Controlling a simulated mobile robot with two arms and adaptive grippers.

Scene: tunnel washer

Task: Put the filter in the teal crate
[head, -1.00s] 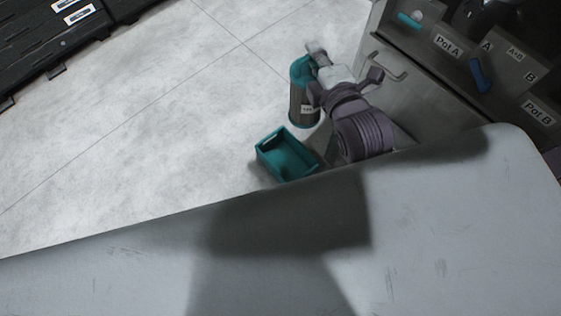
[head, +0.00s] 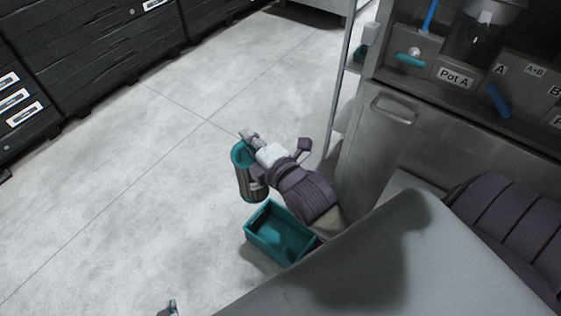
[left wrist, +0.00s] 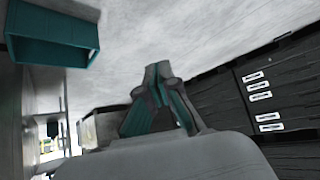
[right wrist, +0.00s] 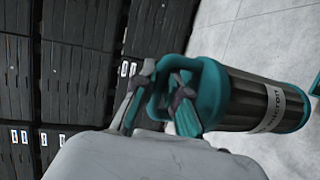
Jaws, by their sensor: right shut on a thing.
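The filter (head: 249,180) is a dark ribbed cylinder with a teal cap and handle and a pale label. My right gripper (head: 250,138) is shut on its teal handle; the right wrist view shows the grip (right wrist: 160,97) and the filter's body (right wrist: 255,100) extending right. In the head view the filter hangs roughly upright, just behind and left of the teal crate (head: 262,252). The crate is open-topped, with no separate object visible inside. It also shows in the left wrist view (left wrist: 50,52). My left gripper (head: 170,308) is at the bottom edge, apart from the crate; its fingertips meet in the left wrist view (left wrist: 159,75).
A steel cabinet (head: 385,150) with a handle and labelled panel stands right of the crate. Black drawer units (head: 90,45) line the back left. The pale floor (head: 150,180) between is clear.

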